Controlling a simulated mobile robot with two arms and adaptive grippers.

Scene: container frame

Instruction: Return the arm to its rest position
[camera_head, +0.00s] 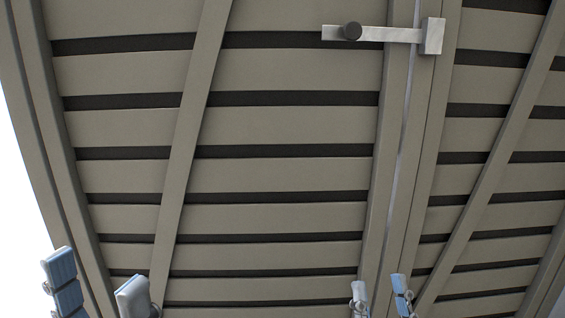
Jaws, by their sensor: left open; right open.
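My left gripper (98,285) is at the bottom left of the head view. Its two blue-grey fingers stand wide apart with nothing between them. My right gripper (379,296) is at the bottom, right of the middle. Its two fingertips are apart with nothing seen between them. Only the finger ends of both grippers show; the arms are below the picture's edge. Neither gripper is near the metal latch bar (385,34), which lies level across the upright posts near the top.
A large grey-beige slatted container panel (280,130) with dark gaps fills most of the view. A slanted brace (190,130) crosses it on the left, and another (490,170) on the right. White empty background shows at the far left.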

